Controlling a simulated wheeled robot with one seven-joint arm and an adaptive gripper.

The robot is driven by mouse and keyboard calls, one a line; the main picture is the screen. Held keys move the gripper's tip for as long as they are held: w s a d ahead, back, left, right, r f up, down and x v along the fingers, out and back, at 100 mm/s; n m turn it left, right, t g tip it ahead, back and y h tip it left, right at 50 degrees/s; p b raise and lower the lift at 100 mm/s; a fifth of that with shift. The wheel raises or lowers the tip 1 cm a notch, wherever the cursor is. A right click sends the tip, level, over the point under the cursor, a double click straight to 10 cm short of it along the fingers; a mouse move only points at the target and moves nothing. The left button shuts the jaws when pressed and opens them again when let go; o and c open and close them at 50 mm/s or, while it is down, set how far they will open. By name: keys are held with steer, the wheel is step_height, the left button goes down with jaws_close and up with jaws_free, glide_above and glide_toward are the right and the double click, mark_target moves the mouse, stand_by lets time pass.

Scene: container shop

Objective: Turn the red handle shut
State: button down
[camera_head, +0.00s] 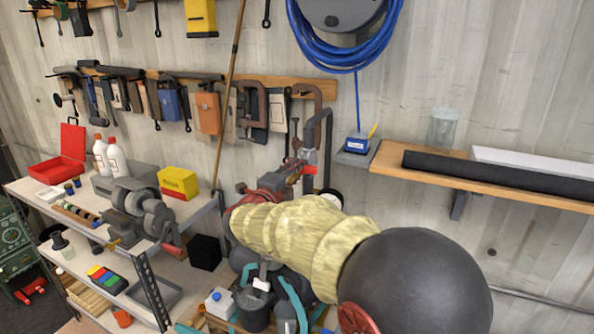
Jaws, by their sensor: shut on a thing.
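The red handle (309,169) is a small bright red piece beside an upright dark pipe (328,140), right of the hanging tools. My arm reaches up from the lower right, with a pale yellow ribbed cover and a large black rounded part. My gripper (297,167), dull red and grey, is beyond the cover and seen small. It is shut on the red handle at the pipe. The fingertips are too small to make out clearly, and the cover hides part of what lies below the handle.
A workbench (190,212) at left holds a bench grinder (140,205), white bottles, a red box (62,158) and a yellow box (179,182). Tools hang behind it. A wooden shelf (480,178) is at right. Buckets and bottles crowd below my arm.

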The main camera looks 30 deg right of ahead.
steer(key=c, duration=1.7)
jaws_free()
steer(key=v, duration=1.2)
steer(key=shift+f, duration=0.1)
